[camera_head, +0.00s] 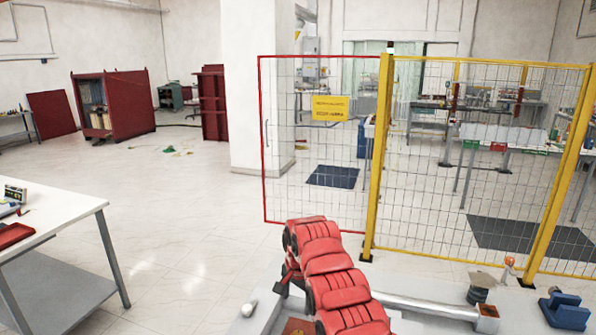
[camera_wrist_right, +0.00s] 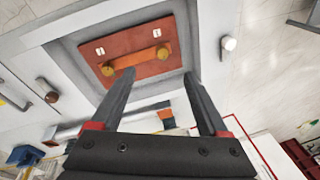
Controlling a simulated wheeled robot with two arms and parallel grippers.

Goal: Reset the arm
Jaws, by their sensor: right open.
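In the head view my red right arm reaches out from the bottom middle, and its gripper (camera_head: 284,286) hangs low near the far end, partly hidden by the arm. In the right wrist view the two dark fingers of the right gripper (camera_wrist_right: 159,75) are spread apart with nothing between them. Beyond their tips is a red-brown plate (camera_wrist_right: 135,66) with two brass knobs, set in a grey recess. I cannot tell how far the tips are from it. A small part of this plate (camera_head: 298,327) shows beside the arm in the head view. My left gripper is not in view.
A white knob (camera_wrist_right: 229,43) sits beside the recess. A yellow-framed mesh fence (camera_head: 470,165) and a red-framed mesh panel (camera_head: 262,150) stand beyond the arm. A white table (camera_head: 60,212) is at left. Open floor (camera_head: 180,225) lies between table and fence.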

